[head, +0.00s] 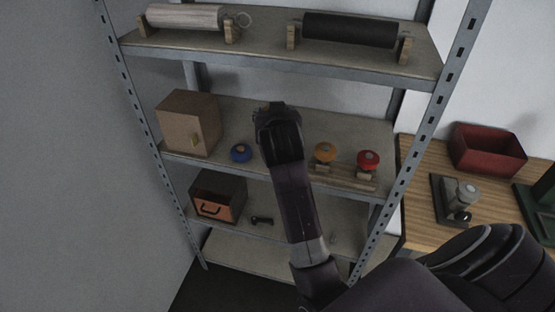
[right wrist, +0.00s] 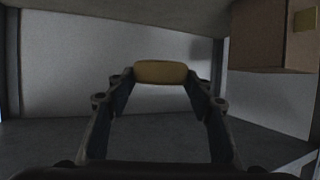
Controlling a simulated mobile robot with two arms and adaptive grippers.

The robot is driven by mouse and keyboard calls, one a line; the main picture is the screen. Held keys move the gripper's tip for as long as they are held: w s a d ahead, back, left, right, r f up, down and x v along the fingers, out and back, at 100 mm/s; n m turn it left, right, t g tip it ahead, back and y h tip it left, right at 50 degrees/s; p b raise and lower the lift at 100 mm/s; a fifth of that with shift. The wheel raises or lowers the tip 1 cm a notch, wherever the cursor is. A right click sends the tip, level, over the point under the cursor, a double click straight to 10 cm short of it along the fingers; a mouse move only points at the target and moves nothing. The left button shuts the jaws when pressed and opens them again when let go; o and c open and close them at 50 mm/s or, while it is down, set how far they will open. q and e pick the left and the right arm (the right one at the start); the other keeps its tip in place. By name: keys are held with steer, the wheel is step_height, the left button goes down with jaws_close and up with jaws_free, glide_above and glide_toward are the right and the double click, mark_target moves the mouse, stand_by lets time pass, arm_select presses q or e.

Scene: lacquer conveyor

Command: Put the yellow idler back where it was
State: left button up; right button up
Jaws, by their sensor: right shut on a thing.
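My right gripper (head: 278,112) reaches in over the middle shelf (head: 225,115) of the rack. In the right wrist view the right gripper (right wrist: 160,82) is shut on the yellow idler (right wrist: 160,72), whose rounded edge shows between the fingertips. In the head view the gripper hides this idler. To its right, an orange disc (head: 325,152) and a red disc (head: 369,160) stand on a low wooden holder (head: 342,180). Part of the holder is hidden behind my arm. A blue disc (head: 241,152) is on the same shelf, left of the gripper. My left gripper is not in view.
A brown box (head: 187,124) stands at the shelf's left end; it also shows in the right wrist view (right wrist: 268,38). Rollers (head: 350,30) rest on the top shelf. An orange-fronted box (head: 217,199) is below. A wooden bench (head: 412,180) with a red bin (head: 487,150) is at right.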

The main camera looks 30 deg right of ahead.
steer(key=shift+d+r+m+g+h, duration=0.15)
steer(key=shift+d+r+m+h, duration=0.1)
steer(key=shift+r, duration=0.35)
steer(key=shift+d+r+m+g+h, duration=0.15)
steer(key=shift+r+m+h, duration=0.1)
steer(key=shift+r, duration=0.35)
step_height(320, 180, down, 14)
steer(key=shift+f+p, duration=0.2)
steer(key=shift+p, duration=0.7)
steer(key=shift+f, duration=2.7)
steer(key=o, duration=1.3)
steer(key=shift+o, duration=0.2)
